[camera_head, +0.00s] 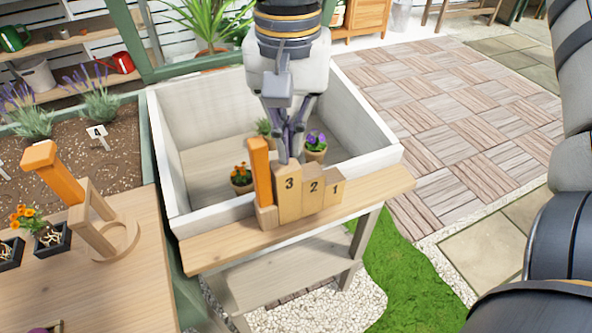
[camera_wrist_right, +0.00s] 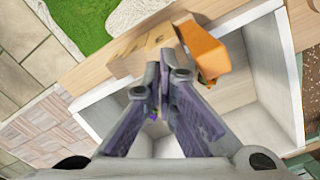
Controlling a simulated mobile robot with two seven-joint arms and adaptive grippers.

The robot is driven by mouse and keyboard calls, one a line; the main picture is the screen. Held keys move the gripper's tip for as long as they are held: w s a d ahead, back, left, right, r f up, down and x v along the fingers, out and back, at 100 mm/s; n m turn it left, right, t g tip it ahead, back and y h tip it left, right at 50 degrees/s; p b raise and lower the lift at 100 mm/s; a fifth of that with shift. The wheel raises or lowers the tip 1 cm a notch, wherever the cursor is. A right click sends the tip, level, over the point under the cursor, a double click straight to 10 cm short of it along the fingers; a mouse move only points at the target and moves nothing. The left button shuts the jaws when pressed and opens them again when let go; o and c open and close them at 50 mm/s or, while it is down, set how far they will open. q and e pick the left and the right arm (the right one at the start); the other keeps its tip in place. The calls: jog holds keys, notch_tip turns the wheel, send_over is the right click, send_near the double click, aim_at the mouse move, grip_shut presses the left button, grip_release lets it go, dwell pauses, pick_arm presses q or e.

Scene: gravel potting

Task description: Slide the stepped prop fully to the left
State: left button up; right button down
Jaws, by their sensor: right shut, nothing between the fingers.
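The stepped prop (camera_head: 290,197) is a light wooden block with steps marked 3, 2 and 1 from left to right. It stands on the wooden ledge (camera_head: 378,191) along the front of a white planter box. It also shows in the wrist view (camera_wrist_right: 137,56). An orange upright post (camera_head: 261,171) with a small wooden foot stands just left of the tall step. My right gripper (camera_head: 288,158) is shut and empty, pointing down at the back of the tall step. I cannot tell whether it touches the prop. My left gripper is not in view.
The white planter box (camera_head: 186,222) holds several small potted flowers, including a purple one (camera_head: 315,147) close to my right gripper. A wooden table (camera_head: 107,285) at left carries an orange-topped stand (camera_head: 56,172) and black pots. The ledge right of the prop is clear.

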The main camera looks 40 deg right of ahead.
jog(key=shift+a, duration=0.1)
jog(key=shift+w+a+p, duration=0.85)
jog(key=shift+w+a, duration=0.35)
jog(key=shift+a, duration=3.65)
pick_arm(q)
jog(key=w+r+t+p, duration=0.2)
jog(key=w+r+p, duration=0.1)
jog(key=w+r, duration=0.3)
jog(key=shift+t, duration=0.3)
pick_arm(e)
notch_tip(320, 180, up, 8)
jog(key=d, duration=0.2)
jog(key=shift+s, duration=0.2)
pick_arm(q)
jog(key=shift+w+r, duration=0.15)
